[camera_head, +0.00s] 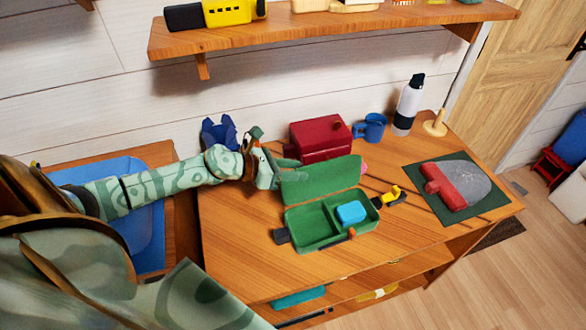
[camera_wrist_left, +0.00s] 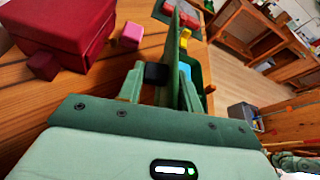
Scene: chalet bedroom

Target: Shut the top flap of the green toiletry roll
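The green toiletry roll lies on the wooden desk, with its open tray (camera_head: 310,243) facing up and a light blue block (camera_head: 351,212) in its right compartment. Its top flap (camera_head: 325,180) stands raised at the back edge, tilted up. My left gripper (camera_head: 293,169) is at the flap's upper left corner. In the left wrist view the fingers of my left gripper (camera_wrist_left: 160,77) are apart, and the flap (camera_wrist_left: 174,45) shows nearly edge-on close to the right finger. I cannot tell whether they touch. My right gripper is not in view.
A dark red box (camera_head: 318,138) stands just behind the flap, with a pink block (camera_wrist_left: 130,35) near it. A blue mug (camera_head: 371,127) and a bottle (camera_head: 408,105) stand at the back. A yellow item (camera_head: 388,196) lies right of the tray. The desk's front left is clear.

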